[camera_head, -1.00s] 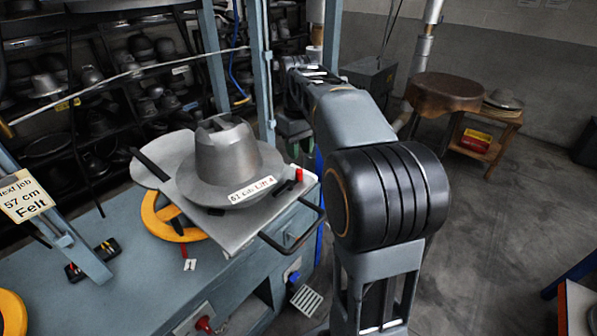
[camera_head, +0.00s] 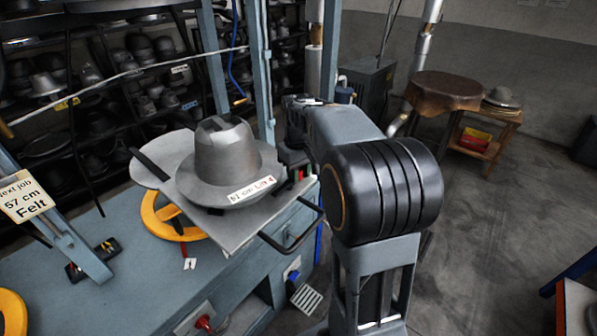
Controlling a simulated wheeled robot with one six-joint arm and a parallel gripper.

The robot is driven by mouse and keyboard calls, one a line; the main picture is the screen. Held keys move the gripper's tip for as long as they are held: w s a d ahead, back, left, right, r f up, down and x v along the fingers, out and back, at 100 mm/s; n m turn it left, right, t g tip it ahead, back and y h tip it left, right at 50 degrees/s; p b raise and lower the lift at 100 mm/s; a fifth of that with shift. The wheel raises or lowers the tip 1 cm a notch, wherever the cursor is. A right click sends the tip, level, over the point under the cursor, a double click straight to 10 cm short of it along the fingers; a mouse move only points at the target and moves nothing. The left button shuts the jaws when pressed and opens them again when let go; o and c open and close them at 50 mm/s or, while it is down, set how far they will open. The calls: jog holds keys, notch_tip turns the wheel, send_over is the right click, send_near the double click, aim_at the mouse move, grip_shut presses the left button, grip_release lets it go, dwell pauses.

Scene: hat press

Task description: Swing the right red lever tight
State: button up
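The grey hat block (camera_head: 226,158), with a label reading about 61 cm, sits on a metal plate (camera_head: 232,232) on the press bench. A small upright red lever (camera_head: 299,175) stands at the plate's right corner, partly covered by my gripper. My gripper (camera_head: 294,166) is small and dark at the far end of my arm, right at the lever and behind the hat block's brim. Its fingers are too small and too covered to show whether they are open or shut, or whether they touch the lever.
A black handle (camera_head: 292,243) sticks out from the plate's front right. A yellow ring (camera_head: 174,218) lies beneath the plate. A "Next job 57 cm Felt" sign (camera_head: 27,197) is at left. Shelves of hat blocks fill the back.

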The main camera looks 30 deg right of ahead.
aim_at(304, 190)
grip_shut()
jog(key=shift+m, duration=0.3)
jog(key=m, duration=0.1)
jog(key=s+m, duration=0.1)
jog(key=m, duration=0.1)
jog(key=s+m, duration=0.1)
jog(key=m, duration=0.1)
jog(key=shift+d, duration=0.15)
jog(key=m, duration=0.2)
jog(key=s+m, duration=0.1)
jog(key=shift+m+b, duration=0.35)
jog(key=shift+m, duration=0.05)
jog(key=shift+s+a+r+m, duration=0.1)
jog(key=shift+s+a+m, duration=0.15)
jog(key=shift+m, duration=0.45)
jog(key=shift+s+a+m, duration=0.15)
jog(key=shift+s+m, duration=0.05)
jog(key=shift+m, duration=0.5)
jog(key=shift+o, duration=0.6)
grip_release()
jog(key=shift+s, duration=0.1)
